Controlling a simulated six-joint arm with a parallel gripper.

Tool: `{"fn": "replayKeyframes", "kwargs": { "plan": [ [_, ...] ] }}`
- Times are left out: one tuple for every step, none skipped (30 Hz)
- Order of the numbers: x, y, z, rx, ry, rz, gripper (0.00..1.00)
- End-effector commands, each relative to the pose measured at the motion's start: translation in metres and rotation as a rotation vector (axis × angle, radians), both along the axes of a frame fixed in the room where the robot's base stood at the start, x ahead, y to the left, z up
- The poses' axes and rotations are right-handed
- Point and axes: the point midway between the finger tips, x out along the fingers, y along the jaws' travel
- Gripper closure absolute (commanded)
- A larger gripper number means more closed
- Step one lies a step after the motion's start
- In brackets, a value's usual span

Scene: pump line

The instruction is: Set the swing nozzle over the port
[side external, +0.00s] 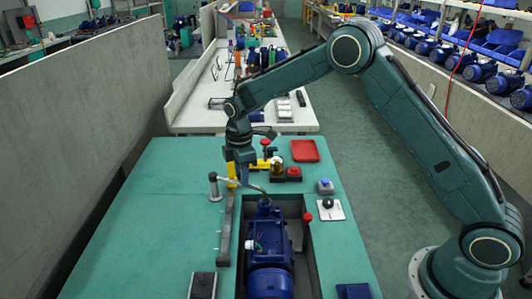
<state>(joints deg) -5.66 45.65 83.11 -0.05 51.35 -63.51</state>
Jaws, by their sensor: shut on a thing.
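The swing nozzle (228,180) is a pale thin arm on a short grey post (215,193) at the left of the green table. Its bent tip (258,189) points right, close to the top of the blue pump (268,255). The port (264,203) appears to be the upright blue neck at the pump's far end. My gripper (244,178) is low over the nozzle arm and shut on it; the jaws are small and partly hidden. I cannot tell whether the tip is exactly above the port.
The pump lies in a dark recess (304,270). A red-topped lever (307,217), a black knob on a white plate (328,207) and a blue button box (325,186) stand right. A red tray (305,151) lies behind. A dark rail (225,235) runs along the left.

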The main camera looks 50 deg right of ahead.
Motion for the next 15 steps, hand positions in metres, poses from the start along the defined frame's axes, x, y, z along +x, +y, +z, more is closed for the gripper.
{"fn": "replayKeyframes", "kwargs": {
  "plan": [
    [0.0012, -0.0010, 0.0013, 0.000, -0.004, 0.001, 1.00],
    [0.0013, -0.0011, 0.0013, 0.000, -0.004, 0.000, 1.00],
    [0.0014, -0.0012, 0.0013, 0.000, -0.004, 0.000, 1.00],
    [0.0014, -0.0012, 0.0013, -0.001, -0.005, 0.000, 1.00],
    [0.0014, -0.0013, 0.0013, -0.001, -0.005, -0.001, 1.00],
    [0.0015, -0.0013, 0.0013, 0.000, -0.005, -0.001, 1.00],
    [0.0015, -0.0014, 0.0013, 0.000, -0.005, -0.001, 0.74],
    [0.0016, -0.0015, 0.0013, 0.000, -0.005, -0.002, 0.68],
    [0.0015, -0.0015, 0.0013, -0.001, -0.005, -0.002, 0.60],
    [0.0014, -0.0014, 0.0012, -0.001, -0.005, -0.002, 0.54],
    [0.0013, -0.0014, 0.0010, 0.000, -0.004, -0.002, 0.54],
    [0.0012, -0.0012, 0.0009, 0.000, -0.004, -0.002, 0.54],
    [0.0012, -0.0012, 0.0008, 0.000, -0.004, -0.002, 0.54],
    [0.0011, -0.0011, 0.0007, 0.000, -0.004, -0.002, 0.54],
    [0.0010, -0.0010, 0.0006, 0.000, -0.003, -0.002, 0.54]
  ]
}}
